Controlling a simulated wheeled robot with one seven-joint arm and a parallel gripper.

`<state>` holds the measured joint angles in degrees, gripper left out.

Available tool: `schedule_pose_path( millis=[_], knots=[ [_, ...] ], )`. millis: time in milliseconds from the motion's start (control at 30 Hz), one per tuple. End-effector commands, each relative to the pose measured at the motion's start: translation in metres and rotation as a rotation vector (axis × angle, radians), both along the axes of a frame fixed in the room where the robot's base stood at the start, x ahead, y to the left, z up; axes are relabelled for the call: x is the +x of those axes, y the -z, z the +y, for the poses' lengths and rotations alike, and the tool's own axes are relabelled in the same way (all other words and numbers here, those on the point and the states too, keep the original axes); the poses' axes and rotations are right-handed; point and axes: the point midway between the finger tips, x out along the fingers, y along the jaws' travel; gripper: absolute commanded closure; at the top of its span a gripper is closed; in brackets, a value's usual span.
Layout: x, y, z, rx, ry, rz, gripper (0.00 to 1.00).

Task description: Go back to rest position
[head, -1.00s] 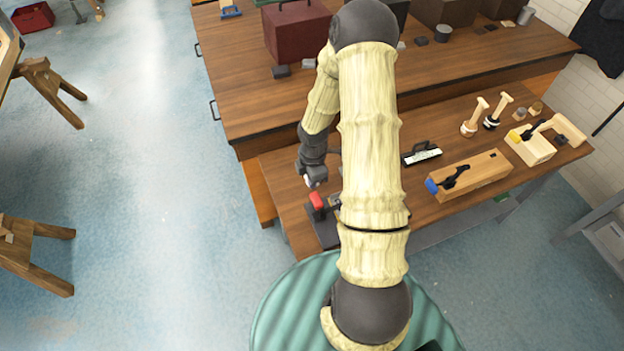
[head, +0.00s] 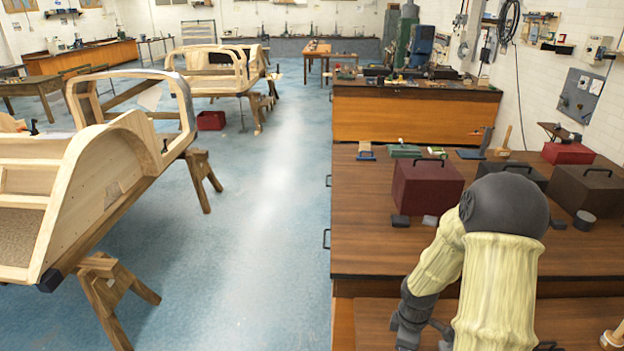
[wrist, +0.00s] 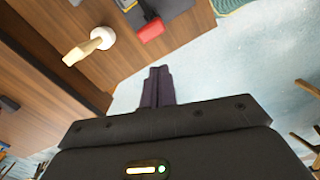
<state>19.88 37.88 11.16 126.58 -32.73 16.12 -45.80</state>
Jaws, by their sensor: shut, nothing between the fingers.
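My gripper (wrist: 158,88) is shut and empty in the wrist view, its two dark fingers pressed together with blue floor beyond the tips. In the head view my arm comes up from the lower right and bends down over the front edge of the workbench (head: 370,245). Its dark wrist end shows at the bottom edge, and the fingertips cannot be made out there.
A red block (wrist: 150,30) on a dark base and a pale-handled tool (wrist: 90,47) lie on the bench close by. A dark red box (head: 427,187) stands on the bench. Wooden bodyframes (head: 100,190) stand at left. The floor aisle between is clear.

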Motion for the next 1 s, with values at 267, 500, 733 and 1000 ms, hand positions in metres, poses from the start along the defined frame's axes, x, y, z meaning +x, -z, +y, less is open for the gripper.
schedule_pose_path(
  millis=[267, 500, 733, 1000],
  knots=[
    [-0.031, -0.034, 0.032, 0.001, 0.444, -0.094, 1.00],
    [-0.069, -0.055, 0.061, 0.082, 0.838, -0.170, 1.00],
    [-0.098, -0.064, 0.080, 0.177, 1.113, -0.198, 1.00],
    [-0.101, -0.066, 0.082, 0.188, 1.147, -0.196, 1.00]
  ],
)
